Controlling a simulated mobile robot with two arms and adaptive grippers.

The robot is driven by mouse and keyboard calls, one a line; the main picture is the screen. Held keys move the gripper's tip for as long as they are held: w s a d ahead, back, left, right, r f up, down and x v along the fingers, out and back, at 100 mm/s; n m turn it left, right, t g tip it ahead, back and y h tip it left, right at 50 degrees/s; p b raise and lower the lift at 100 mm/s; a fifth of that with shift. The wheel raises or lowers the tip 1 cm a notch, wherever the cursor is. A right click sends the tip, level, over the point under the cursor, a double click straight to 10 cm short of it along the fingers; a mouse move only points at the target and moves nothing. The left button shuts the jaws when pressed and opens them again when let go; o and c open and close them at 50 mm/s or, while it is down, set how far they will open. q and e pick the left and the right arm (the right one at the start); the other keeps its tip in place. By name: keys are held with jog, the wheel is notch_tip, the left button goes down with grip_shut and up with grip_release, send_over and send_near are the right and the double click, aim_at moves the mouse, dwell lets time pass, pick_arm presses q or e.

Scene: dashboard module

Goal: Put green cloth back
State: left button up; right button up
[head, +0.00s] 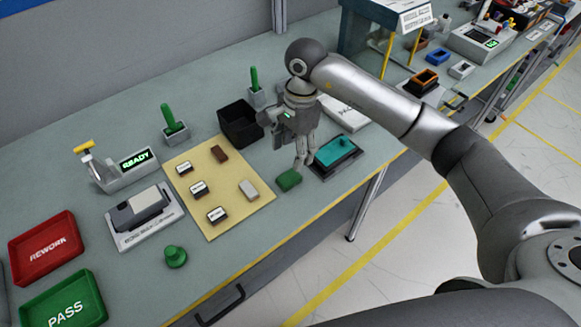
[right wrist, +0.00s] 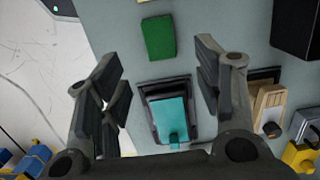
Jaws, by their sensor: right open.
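The green cloth (head: 288,180) is a small folded block lying on the grey-green bench. It is near the bench's front edge, between the tan mat and a dark tray with a teal piece (head: 336,149). In the right wrist view the cloth (right wrist: 158,38) shows at the top, ahead of the fingers and apart from them. My right gripper (head: 303,162) points down close beside the cloth, open and empty. Its spread fingers (right wrist: 158,62) show in the right wrist view, with the teal piece (right wrist: 171,121) below and between them. My left gripper is in neither view.
A black open bin (head: 240,124) stands behind the gripper. The tan mat (head: 222,172) holds several small labelled parts. A green knob (head: 175,257), a red REWORK tray (head: 46,250) and a green PASS tray (head: 63,302) are at left.

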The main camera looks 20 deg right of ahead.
jog(key=shift+d+r, duration=0.15)
jog(key=shift+r, duration=1.2)
